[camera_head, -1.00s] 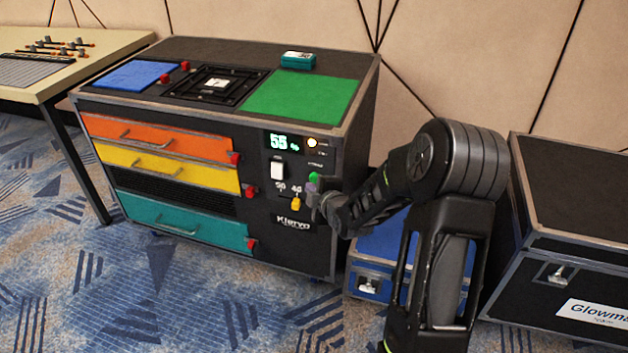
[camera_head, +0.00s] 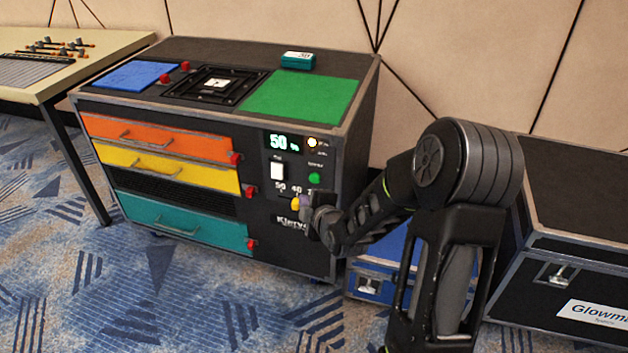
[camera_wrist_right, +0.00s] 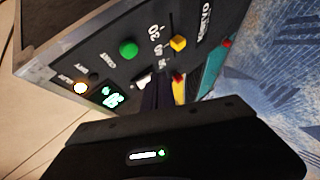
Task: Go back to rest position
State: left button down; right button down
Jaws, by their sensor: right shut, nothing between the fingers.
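My right gripper (camera_head: 310,212) is shut and empty in front of the cabinet's control panel, just right of the yellow slider knob (camera_head: 296,203). I cannot tell whether it touches the panel. In the right wrist view the dark fingers (camera_wrist_right: 155,97) point at the panel, with the yellow knob (camera_wrist_right: 178,43) and the green button (camera_wrist_right: 128,48) beyond them. The green button (camera_head: 315,179) is uncovered in the head view. The display (camera_head: 283,143) reads 50 % beside a lit lamp (camera_head: 312,142). My left gripper is out of view.
The black cabinet (camera_head: 345,150) has orange, yellow and teal drawers, all shut. A blue case (camera_head: 372,285) stands behind my right arm, and a black case (camera_head: 590,200) stands close on the right. A table (camera_head: 110,50) is at far left. Carpet in front is clear.

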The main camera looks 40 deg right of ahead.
dwell(0.6)
jog(key=s+a+f+m+g+y, duration=0.2)
jog(key=s+a+f+m+g, duration=0.15)
jog(key=a+f+m, duration=0.35)
jog(key=s+a+f+m+g+y, duration=0.2)
jog(key=s+a+f+m, duration=0.25)
jog(key=a+f, duration=0.35)
jog(key=s+a+f+m+g+y, duration=0.1)
jog(key=s+a+f+g+y, duration=0.15)
jog(key=s+a+f, duration=0.5)
jog(key=s+a+f+m+g+y, duration=0.1)
jog(key=s+a+f+g, duration=0.3)
jog(key=s+a, duration=0.7)
notch_tip(320, 180, up, 22)
jog(key=a+p, duration=0.1)
jog(key=p, duration=2.1)
jog(key=shift+f, duration=0.2)
jog(key=shift+s+n, duration=0.1)
jog(key=shift+n, duration=0.15)
